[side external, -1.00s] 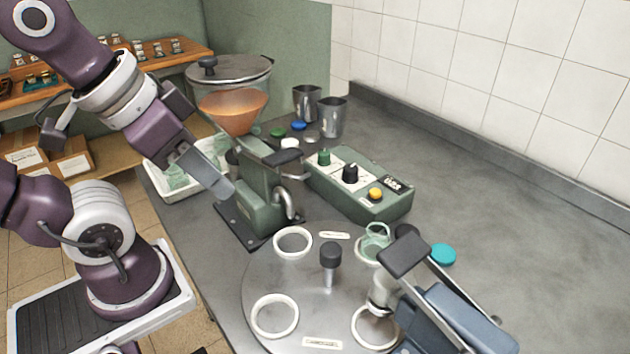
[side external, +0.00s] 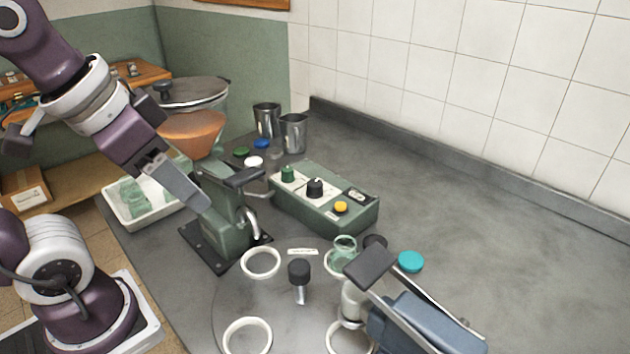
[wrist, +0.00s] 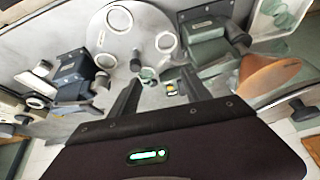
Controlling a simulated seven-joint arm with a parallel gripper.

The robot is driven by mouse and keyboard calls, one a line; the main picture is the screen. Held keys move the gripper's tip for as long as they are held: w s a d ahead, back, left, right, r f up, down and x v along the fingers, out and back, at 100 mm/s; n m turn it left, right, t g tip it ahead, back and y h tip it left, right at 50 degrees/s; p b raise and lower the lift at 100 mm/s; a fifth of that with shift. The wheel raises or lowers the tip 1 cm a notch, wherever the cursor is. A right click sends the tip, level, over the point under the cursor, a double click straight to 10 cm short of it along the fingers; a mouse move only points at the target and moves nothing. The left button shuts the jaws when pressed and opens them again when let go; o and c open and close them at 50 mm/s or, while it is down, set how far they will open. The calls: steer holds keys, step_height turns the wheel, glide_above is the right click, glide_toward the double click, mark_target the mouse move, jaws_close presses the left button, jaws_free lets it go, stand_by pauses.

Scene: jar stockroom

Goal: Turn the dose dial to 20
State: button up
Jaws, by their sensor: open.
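The dose dial appears to be the black knob (side external: 315,188) in the middle of the green control box (side external: 327,213) in the side view. Its pointer and numbers are too small to read. The box also has a green knob (side external: 288,174), a yellow button (side external: 341,207) and a dark label or display. My gripper (side external: 203,203) is left of the box, by the green filling machine, apart from the dial. In the wrist view my gripper (wrist: 160,76) is open and empty. The yellow button (wrist: 171,87) shows between its fingers; the dial cannot be made out there.
In front is a round plate with white rings (side external: 261,262) and a glass jar (side external: 344,246). A blue-grey device (side external: 420,318) stands front right. The counter right is clear.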

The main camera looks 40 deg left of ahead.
steer(key=w+a+r+m+g, duration=0.2)
steer(key=w, duration=0.9)
steer(key=m+g, duration=0.3)
steer(key=m, duration=0.2)
glide_above(315, 183)
step_height(315, 183, down, 14)
steer(key=shift+f, duration=0.1)
step_height(315, 183, down, 7)
steer(key=shift+r, duration=0.2)
steer(key=shift+f, duration=0.25)
jaws_close()
